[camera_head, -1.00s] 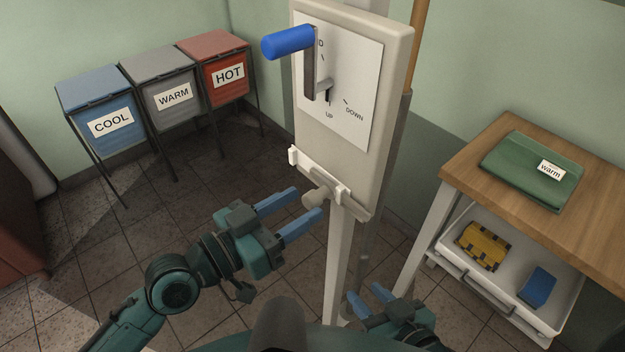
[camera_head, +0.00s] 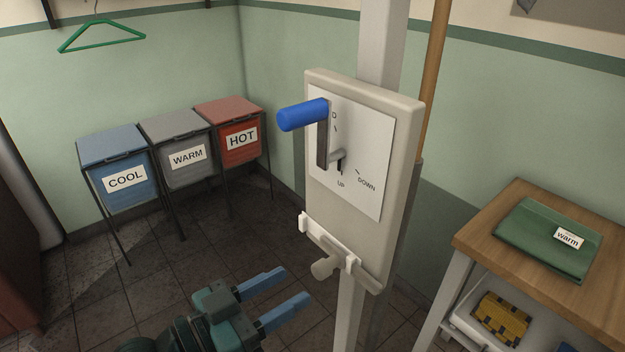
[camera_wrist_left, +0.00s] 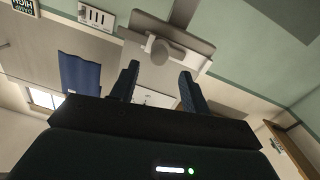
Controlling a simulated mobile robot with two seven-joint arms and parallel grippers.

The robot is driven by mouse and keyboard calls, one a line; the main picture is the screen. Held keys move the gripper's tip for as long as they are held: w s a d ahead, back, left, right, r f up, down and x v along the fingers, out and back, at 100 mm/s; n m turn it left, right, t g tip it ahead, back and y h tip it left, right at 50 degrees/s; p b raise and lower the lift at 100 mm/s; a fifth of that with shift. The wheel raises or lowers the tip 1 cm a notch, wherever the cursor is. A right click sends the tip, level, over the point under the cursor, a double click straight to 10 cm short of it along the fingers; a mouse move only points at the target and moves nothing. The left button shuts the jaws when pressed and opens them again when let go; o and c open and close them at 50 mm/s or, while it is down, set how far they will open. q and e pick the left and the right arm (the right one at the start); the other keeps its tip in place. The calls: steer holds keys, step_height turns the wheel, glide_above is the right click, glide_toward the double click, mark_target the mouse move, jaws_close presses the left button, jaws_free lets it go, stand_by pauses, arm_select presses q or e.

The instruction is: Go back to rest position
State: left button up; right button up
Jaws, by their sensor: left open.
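My left gripper (camera_head: 285,297) is in the lower middle of the head view, with two blue fingers spread apart and nothing between them. It stands in the air left of and below the grey lever panel (camera_head: 396,200), apart from it. In the left wrist view its fingers (camera_wrist_left: 157,88) also stand apart and empty. The panel has a crank with a blue handle (camera_head: 303,115) pointing left, and a pale knob (camera_head: 325,268) on its lower rack. My right gripper does not show in the head view now.
Blue COOL (camera_head: 122,184), grey WARM (camera_head: 186,160) and red HOT (camera_head: 240,138) bins stand along the back left wall. A wooden table (camera_head: 489,226) with a folded green cloth (camera_head: 545,238) is at right. A yellow item (camera_head: 502,318) lies below it. A green hanger (camera_head: 100,38) hangs upper left.

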arm_select(q)
steer(key=s+a+f+n+t+y, duration=0.1)
steer(key=s+a+f+n+y, duration=0.3)
steer(key=f, duration=0.4)
steer(key=s+a+f+n+t+y, duration=0.2)
steer(key=s+a+f+n+y, duration=0.15)
steer(key=a+f+y, duration=0.4)
steer(key=r+p, duration=0.1)
steer(key=p, duration=0.3)
steer(key=r+g+p, duration=0.1)
steer(key=r+p, duration=0.1)
steer(key=p, duration=0.3)
steer(key=r+m+g+p, duration=0.1)
steer(key=r+p, duration=0.1)
steer(key=p, duration=0.2)
steer(key=shift+w+p, duration=0.3)
steer(key=shift+w, duration=0.05)
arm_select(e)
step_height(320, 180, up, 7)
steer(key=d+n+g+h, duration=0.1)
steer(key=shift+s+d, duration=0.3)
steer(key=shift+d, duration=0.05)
arm_select(q)
steer(key=shift+f, duration=0.1)
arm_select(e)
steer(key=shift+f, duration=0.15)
